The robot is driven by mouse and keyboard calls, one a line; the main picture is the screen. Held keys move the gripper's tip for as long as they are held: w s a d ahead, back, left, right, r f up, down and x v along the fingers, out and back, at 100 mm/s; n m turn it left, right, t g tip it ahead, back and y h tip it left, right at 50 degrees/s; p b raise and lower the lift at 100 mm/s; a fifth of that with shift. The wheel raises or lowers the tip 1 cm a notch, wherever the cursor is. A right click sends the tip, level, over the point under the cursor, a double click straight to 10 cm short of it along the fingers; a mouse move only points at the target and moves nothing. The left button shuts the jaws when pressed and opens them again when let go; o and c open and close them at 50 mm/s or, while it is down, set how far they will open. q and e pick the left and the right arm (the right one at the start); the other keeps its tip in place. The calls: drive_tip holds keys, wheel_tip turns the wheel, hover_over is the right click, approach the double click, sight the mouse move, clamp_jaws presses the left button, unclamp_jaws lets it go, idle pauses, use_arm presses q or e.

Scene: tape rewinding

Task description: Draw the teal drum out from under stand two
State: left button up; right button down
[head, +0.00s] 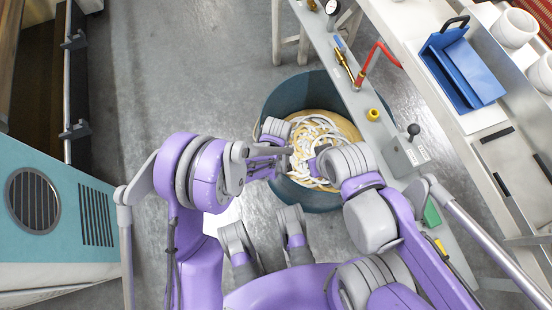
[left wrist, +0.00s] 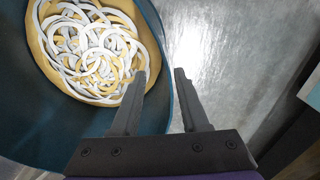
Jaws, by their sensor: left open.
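The teal drum (head: 318,201) stands on the floor in the middle of the head view, with a heap of white and tan tape loops (head: 318,130) inside. Its right side is covered by the long grey stand (head: 385,118); no readable number marks it as stand two. My left gripper (head: 284,160) is over the drum in the head view. In the left wrist view the drum (left wrist: 40,128) fills the left, and the open left fingers (left wrist: 160,74) appear on either side of its rim, with no visible grip. My right arm reaches over the drum's right side; its fingertips are unclear.
A blue bin (head: 462,72) sits on the bench behind. A teal cabinet (head: 60,215) is at left. Grey floor (head: 180,80) is clear between cabinet and drum.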

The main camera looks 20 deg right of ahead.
use_arm(q)
wheel_tip(320, 180, down, 11)
drive_tip(key=b, duration=0.2)
drive_tip(key=shift+r+b, duration=0.15)
drive_tip(key=shift+b, duration=0.2)
drive_tip(key=shift+c, duration=0.2)
clamp_jaws()
idle(1.4)
